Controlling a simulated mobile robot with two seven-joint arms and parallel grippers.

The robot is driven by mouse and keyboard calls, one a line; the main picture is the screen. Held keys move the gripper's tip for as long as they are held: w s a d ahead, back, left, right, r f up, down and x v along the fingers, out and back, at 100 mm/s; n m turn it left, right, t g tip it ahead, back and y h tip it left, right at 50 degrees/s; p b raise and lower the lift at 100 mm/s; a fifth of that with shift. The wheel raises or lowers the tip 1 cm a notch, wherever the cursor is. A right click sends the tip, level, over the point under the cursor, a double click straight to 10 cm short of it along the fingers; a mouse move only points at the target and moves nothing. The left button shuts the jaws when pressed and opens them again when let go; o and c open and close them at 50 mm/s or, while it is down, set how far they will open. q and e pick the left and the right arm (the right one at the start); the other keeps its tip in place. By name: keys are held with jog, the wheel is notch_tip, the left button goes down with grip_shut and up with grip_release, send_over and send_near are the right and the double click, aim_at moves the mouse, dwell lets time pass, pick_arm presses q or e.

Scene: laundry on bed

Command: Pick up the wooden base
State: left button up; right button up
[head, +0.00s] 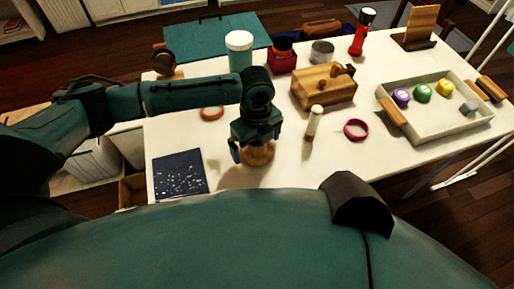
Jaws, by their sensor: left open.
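A small round wooden piece, which looks like the wooden base (259,157), lies on the white table near its front edge. My left gripper (255,150) points down right over it, with its fingers apart. The gripper covers the upper part of the piece. I cannot tell whether the fingers touch it. My right gripper is not in view.
A pink ring (356,129), a wooden box (323,88) and a tray (445,128) with colored pieces are further right. A white-lidded jar (239,50) stands behind.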

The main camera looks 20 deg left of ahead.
pick_arm(q)
jog(key=c, duration=1.1)
jog(key=shift+r, duration=0.1)
